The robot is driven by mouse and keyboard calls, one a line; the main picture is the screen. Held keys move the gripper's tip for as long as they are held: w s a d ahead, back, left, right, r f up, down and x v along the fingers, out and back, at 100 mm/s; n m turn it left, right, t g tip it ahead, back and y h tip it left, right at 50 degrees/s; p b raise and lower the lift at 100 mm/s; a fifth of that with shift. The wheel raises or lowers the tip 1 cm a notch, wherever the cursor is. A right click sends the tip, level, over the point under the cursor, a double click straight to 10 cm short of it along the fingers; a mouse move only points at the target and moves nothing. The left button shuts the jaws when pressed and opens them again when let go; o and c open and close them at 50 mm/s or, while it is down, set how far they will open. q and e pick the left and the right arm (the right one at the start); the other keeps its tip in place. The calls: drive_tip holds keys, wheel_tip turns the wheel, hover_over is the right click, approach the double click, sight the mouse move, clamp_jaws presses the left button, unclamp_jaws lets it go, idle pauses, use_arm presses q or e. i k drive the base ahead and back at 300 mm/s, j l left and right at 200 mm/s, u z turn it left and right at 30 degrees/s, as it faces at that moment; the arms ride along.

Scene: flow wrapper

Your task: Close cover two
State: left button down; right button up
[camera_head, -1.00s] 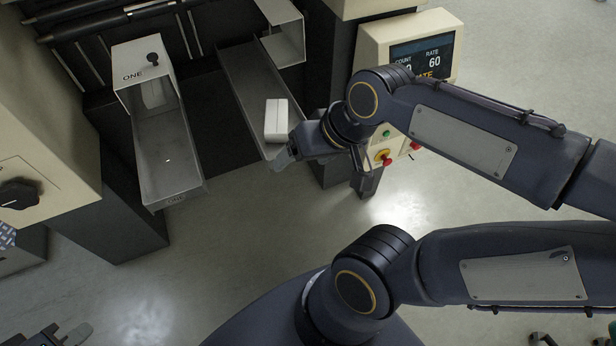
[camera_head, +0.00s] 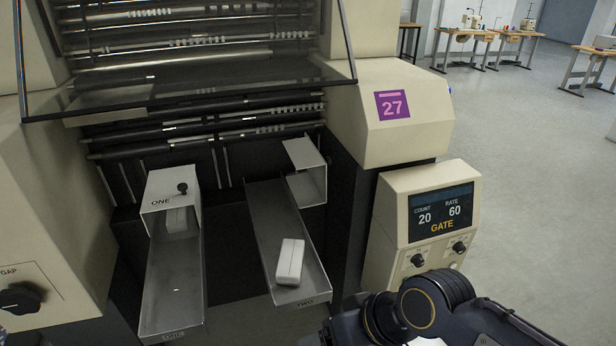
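Cover two (camera_head: 308,172) is a pale metal hood at the back right of the chute marked TWO (camera_head: 262,225). It stands swung up to the side, with its open face showing, so the chute is uncovered. A white block (camera_head: 290,262) lies in that chute near its front end. My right arm comes in at the bottom right, in front of the control panel. Its gripper fingers are cut off by the bottom edge. My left gripper is out of view.
Cover one (camera_head: 172,200), with a black knob, sits over the back of the left chute (camera_head: 172,285). A clear guard (camera_head: 190,88) hangs above both chutes. The control panel (camera_head: 428,225) at the right reads GATE. A dark gap separates the chutes.

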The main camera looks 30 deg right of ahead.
sight(303, 154)
drive_tip(key=l, duration=1.3)
drive_tip(key=k+l, duration=0.15)
drive_tip(key=l, duration=1.2)
